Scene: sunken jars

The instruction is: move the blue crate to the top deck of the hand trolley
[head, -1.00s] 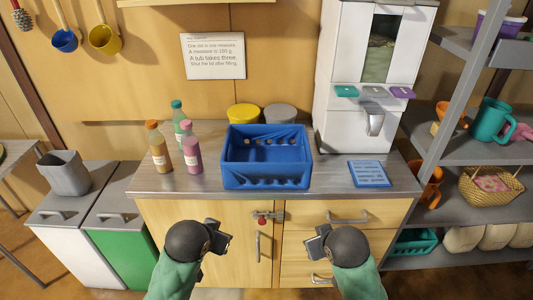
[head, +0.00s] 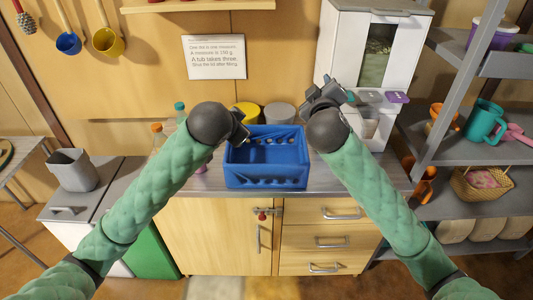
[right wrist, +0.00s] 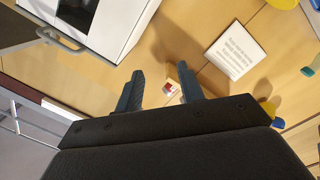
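The blue crate (head: 265,180) sits on the grey counter, open side up, and looks empty. My left gripper (head: 241,127) is at the crate's back left corner, above its rim; its fingers are mostly hidden behind its dark wrist, so their opening is unclear. My right gripper (head: 325,95) is raised behind and above the crate's right side. In the right wrist view its two fingers (right wrist: 160,88) stand apart with nothing held between them. No hand trolley shows in these views.
A yellow-lidded tub (head: 247,113) and a grey-lidded tub (head: 279,114) stand close behind the crate. Bottles (head: 158,137) are partly hidden by my left arm. A white dispenser (head: 345,45) stands at the back right. Shelves (head: 480,150) with cups and a basket are at right.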

